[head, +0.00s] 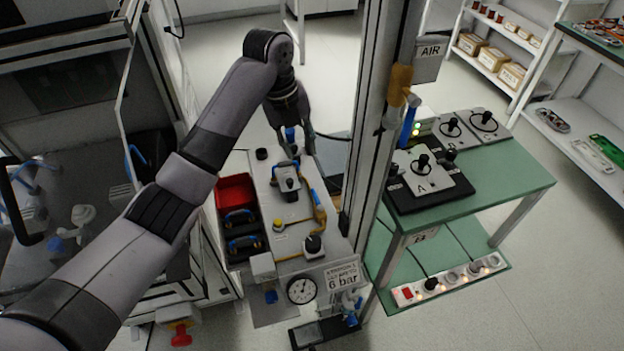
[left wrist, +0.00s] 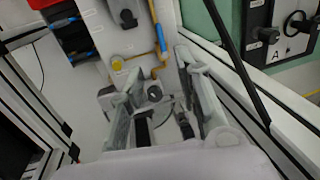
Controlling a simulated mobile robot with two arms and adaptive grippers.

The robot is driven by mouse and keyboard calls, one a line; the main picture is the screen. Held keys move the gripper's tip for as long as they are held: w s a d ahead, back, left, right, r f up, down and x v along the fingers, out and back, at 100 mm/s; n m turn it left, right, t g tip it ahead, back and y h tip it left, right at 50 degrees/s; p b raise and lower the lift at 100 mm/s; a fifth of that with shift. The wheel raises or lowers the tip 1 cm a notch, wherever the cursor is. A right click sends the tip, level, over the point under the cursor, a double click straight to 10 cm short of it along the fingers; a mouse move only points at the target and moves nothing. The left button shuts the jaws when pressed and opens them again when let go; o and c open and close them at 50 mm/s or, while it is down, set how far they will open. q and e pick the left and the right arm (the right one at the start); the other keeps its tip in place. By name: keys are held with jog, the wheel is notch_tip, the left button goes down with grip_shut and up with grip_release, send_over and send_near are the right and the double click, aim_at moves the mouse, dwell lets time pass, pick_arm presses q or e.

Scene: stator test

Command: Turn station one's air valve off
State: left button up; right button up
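My left gripper (head: 296,145) is open over the far end of the station bench (head: 262,170). Its two fingers stand apart, with a small blue part (head: 290,134) showing between or behind them. In the left wrist view the fingers (left wrist: 158,95) are apart, with grey fittings behind the gap and nothing clearly held. A blue-handled valve (head: 408,122) hangs on a yellow pipe below the AIR sign (head: 430,50). Another small blue fitting (head: 350,301) sits beside the 6 bar sign (head: 343,276). I cannot read which one is labelled station one. My right gripper is out of view.
An upright post (head: 372,120) stands between the bench and the green table (head: 490,175) with knobbed boxes. A pressure gauge (head: 301,290), a black knob (head: 313,245), and a red bin (head: 236,190) are near the bench. A glass-sided frame stands at left.

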aim_at(314, 193)
pick_arm(q)
jog(key=d+f, duration=0.1)
jog(key=f, duration=0.4)
jog(key=d+f, duration=0.1)
jog(key=f, duration=0.4)
jog(key=d+f, duration=0.1)
jog(key=f, duration=0.5)
jog(key=shift+w, duration=0.3)
jog(key=shift+c, duration=0.2)
grip_shut()
jog(key=shift+p, duration=0.3)
